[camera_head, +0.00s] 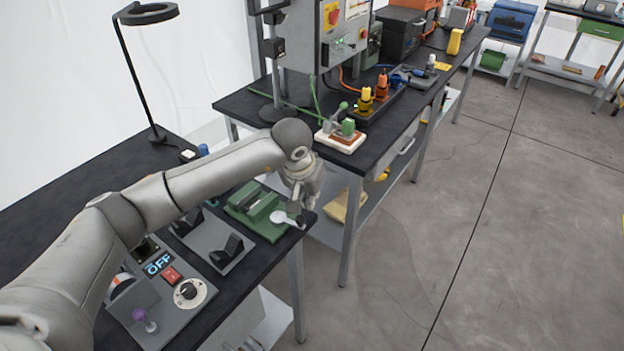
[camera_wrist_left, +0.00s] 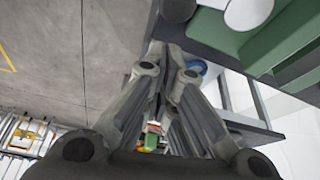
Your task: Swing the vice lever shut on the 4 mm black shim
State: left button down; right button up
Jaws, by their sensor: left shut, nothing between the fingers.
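The green vice (camera_head: 246,206) sits at the right end of the near dark bench. A pale round disc (camera_head: 281,217) and a dark knob (camera_head: 294,209) show at its right end, seemingly parts of the lever. In the left wrist view the vice (camera_wrist_left: 283,40) fills the upper right, with the disc (camera_wrist_left: 250,12) and a dark round end (camera_wrist_left: 178,9) at the top. My left gripper (camera_head: 305,203) points down beside the knob; its fingertips (camera_wrist_left: 164,50) are together and empty. I cannot tell whether they touch the knob. I cannot make out the black shim. My right gripper is out of view.
A grey plate with black blocks (camera_head: 213,243) and a control panel (camera_head: 160,290) lie left of the vice. A lamp (camera_head: 150,75) stands behind. Another bench (camera_head: 385,125) with a small green-handled fixture (camera_head: 342,135) is beyond. The floor to the right is clear.

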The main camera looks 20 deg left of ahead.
pick_arm(q)
jog(key=shift+s+a, duration=0.2)
jog(key=shift+s, duration=0.75)
jog(key=s+b, duration=0.1)
jog(key=b, duration=0.1)
jog(key=s+b, duration=0.1)
jog(key=b, duration=0.2)
jog(key=shift+d+f, duration=0.1)
jog(key=shift+d, duration=0.15)
